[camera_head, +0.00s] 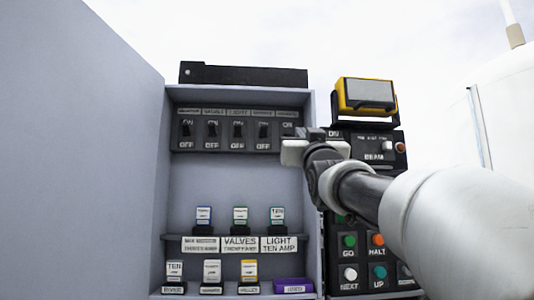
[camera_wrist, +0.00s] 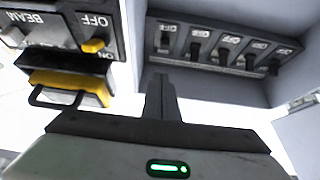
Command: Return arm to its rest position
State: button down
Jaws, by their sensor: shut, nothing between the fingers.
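My gripper (camera_head: 302,134) is in front of the right end of a row of switches in the head view, with my arm reaching in from the lower right. In the wrist view its fingers (camera_wrist: 161,92) are together with nothing between them. The dark switch panel (camera_head: 222,146) has several levers between ON and OFF labels; my gripper partly hides the rightmost one. The same panel (camera_wrist: 222,30) shows upside down in the wrist view, apart from the fingertips.
A grey cabinet (camera_head: 316,215) holds a shelf of labelled fuses (camera_head: 240,216) and more below. To its right are a BEAM box (camera_head: 375,148), a yellow lamp (camera_head: 365,96) and push buttons (camera_head: 349,240), partly behind my arm. A grey door panel (camera_head: 80,150) stands at left.

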dwell(0.3)
jog(key=s+f+g, duration=0.3)
jog(key=f, duration=0.7)
jog(key=s+f+g, duration=0.3)
jog(key=f, duration=0.6)
jog(key=s+f+g, duration=0.3)
jog(key=f+g, duration=0.1)
jog(key=f, duration=0.6)
jog(key=s+f+g, duration=0.4)
jog(key=s+f, duration=0.7)
jog(key=f, duration=0.3)
jog(key=s+f+g, duration=0.5)
jog(key=s+f, duration=0.7)
jog(key=f, duration=0.2)
notch_tip(320, 180, up, 22)
jog(key=p, duration=2.1)
jog(key=shift+w+a+f, duration=0.15)
jog(key=shift+w+a, duration=0.1)
jog(key=shift+w, duration=0.1)
jog(key=shift+d, duration=0.1)
